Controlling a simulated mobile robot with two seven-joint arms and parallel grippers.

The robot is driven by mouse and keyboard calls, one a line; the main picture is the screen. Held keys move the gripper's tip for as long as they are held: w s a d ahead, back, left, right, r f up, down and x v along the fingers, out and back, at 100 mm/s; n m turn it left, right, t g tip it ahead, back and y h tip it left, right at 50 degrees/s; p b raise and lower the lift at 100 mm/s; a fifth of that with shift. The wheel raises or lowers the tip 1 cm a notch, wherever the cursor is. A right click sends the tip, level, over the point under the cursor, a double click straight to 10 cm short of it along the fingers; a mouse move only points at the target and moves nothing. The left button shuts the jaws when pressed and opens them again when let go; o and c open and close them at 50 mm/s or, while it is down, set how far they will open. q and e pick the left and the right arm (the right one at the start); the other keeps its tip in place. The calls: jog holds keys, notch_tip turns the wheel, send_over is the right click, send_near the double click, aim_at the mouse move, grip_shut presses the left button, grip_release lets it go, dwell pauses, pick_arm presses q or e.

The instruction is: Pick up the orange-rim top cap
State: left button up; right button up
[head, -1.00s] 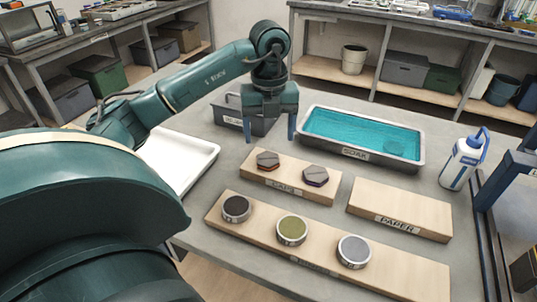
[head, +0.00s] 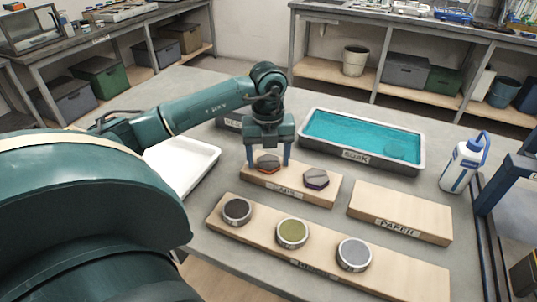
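The orange-rim top cap (head: 268,164) is a dark grey hexagonal cap with an orange edge. It lies on the left part of the wooden caps board (head: 284,189). My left gripper (head: 268,162) is open, pointing down, with one finger on each side of this cap. I cannot tell whether the fingers touch it. A second hexagonal cap with a purple rim (head: 316,179) lies to its right on the same board. My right gripper is not clearly in view.
A longer front board (head: 400,273) holds three round tins, dark, olive and grey. A bare board labelled paper (head: 400,211) is at right. Behind are a blue-filled soak tray (head: 360,133) and a wash bottle (head: 462,163). A white tray (head: 185,165) is at left.

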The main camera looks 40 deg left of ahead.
pick_arm(q)
jog(key=c, duration=1)
jog(key=shift+r, duration=0.15)
